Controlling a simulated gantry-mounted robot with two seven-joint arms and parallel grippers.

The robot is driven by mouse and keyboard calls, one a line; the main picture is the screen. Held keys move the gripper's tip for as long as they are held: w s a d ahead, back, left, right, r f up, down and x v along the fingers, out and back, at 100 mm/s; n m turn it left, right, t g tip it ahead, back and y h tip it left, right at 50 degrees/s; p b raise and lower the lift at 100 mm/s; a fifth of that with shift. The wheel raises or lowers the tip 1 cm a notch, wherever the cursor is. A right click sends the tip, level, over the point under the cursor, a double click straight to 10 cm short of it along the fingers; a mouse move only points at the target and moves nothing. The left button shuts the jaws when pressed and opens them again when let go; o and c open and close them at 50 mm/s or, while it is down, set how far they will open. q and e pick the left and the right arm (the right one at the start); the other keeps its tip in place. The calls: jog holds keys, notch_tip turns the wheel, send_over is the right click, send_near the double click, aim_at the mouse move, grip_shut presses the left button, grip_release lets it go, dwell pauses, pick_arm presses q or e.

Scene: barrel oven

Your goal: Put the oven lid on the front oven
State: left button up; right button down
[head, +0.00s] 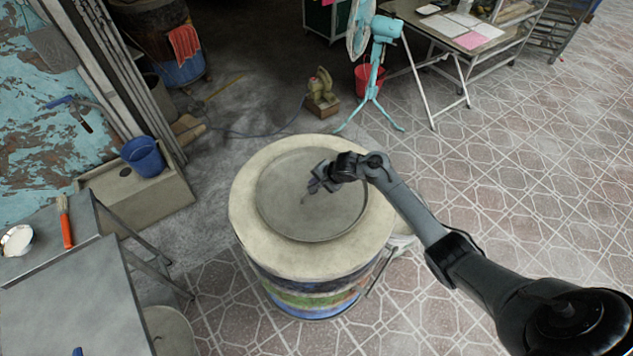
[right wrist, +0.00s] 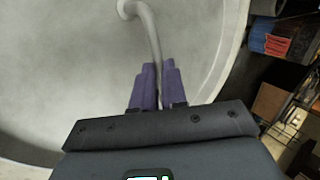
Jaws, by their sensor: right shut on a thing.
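The front oven (head: 245,215) is a barrel with a wide pale rim and painted bands on its side. The round grey oven lid (head: 285,205) lies over the middle of its top, within the pale rim; I cannot tell whether it rests flush. My right gripper (head: 314,187) reaches in from the right over the lid. In the right wrist view its purple fingers (right wrist: 158,75) are shut on the lid's curved metal handle (right wrist: 150,28), with the lid's grey surface (right wrist: 60,70) below. My left gripper is not in view.
Another barrel oven (head: 180,70) with a red cloth stands at the back left. A teal fan (head: 372,80), a red bucket (head: 368,80) and a table (head: 455,35) are behind. A metal table (head: 60,300) stands at the left. The tiled floor at right is clear.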

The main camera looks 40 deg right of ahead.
jog(key=c, duration=1.2)
grip_release()
jog(key=shift+o, duration=0.2)
jog(key=shift+s+r, duration=0.1)
jog(key=shift+r, duration=0.15)
jog(key=p+v, duration=0.5)
jog(key=v, duration=0.6)
jog(key=s+a+f+n+h, duration=0.2)
jog(key=s+a+n+h, duration=0.1)
jog(key=s+a+n, duration=0.8)
jog(key=s+a+r+n+g, duration=0.1)
jog(key=s+a+r+n, duration=0.1)
jog(key=s, duration=0.6)
jog(key=s+a+r+n+g+y, duration=0.1)
jog(key=s+a+r+n+g, duration=0.1)
jog(key=s, duration=0.6)
jog(key=a+r+n, duration=0.1)
jog(key=a+n, duration=0.1)
jog(key=a, duration=0.1)
jog(key=shift+a+y, duration=0.3)
jog(key=shift+a, duration=0.05)
